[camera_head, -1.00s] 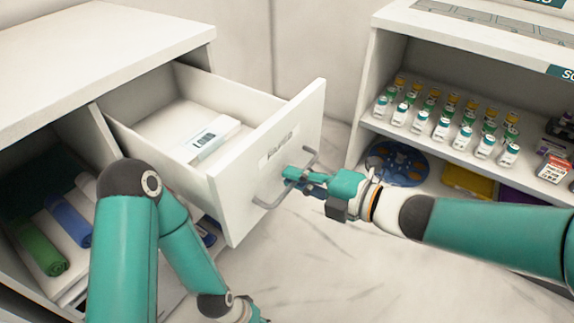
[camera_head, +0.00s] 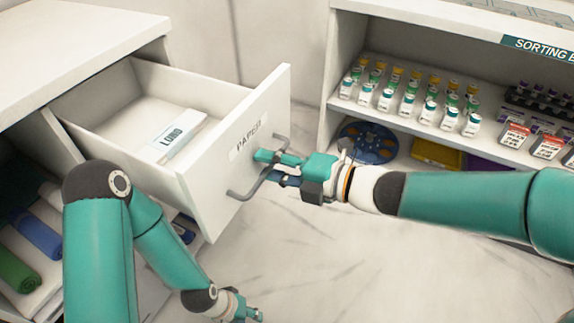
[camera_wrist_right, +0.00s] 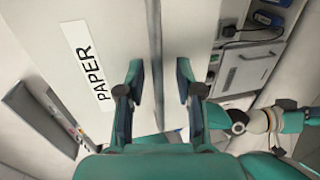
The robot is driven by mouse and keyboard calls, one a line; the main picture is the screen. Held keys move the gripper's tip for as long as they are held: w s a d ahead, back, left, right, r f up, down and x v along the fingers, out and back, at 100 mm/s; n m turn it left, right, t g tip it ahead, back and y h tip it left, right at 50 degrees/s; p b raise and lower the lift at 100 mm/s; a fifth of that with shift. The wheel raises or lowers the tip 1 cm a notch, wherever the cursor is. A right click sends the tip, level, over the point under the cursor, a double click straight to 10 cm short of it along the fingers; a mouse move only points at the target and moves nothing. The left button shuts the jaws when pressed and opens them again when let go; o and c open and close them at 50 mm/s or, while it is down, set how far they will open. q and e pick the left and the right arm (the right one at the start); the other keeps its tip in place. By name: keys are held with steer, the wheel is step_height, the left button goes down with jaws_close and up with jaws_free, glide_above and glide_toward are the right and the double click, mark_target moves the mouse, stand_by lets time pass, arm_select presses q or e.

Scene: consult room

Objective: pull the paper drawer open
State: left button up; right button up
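The paper drawer (camera_head: 252,112) stands out from the white cabinet, its inside showing. Its front carries a PAPER label (camera_head: 247,138), also readable in the right wrist view (camera_wrist_right: 86,66), and a grey bar handle (camera_head: 243,193). My right gripper (camera_head: 262,167) is at the handle, with one finger on each side of the bar. In the right wrist view, the fingers (camera_wrist_right: 159,72) are apart, with gaps beside the bar (camera_wrist_right: 155,45). A labelled white pack (camera_head: 180,136) lies in the drawer. My left gripper (camera_head: 252,313) is low, at the bottom edge, its fingers too small to judge.
Rolled blue (camera_head: 38,234) and green (camera_head: 18,270) items lie in the open cabinet bay below left. A shelf unit (camera_head: 335,110) with several vials and boxes stands at the right. The marble floor (camera_head: 345,270) in front is clear.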

steer(key=v, duration=1.2)
steer(key=shift+f, duration=0.15)
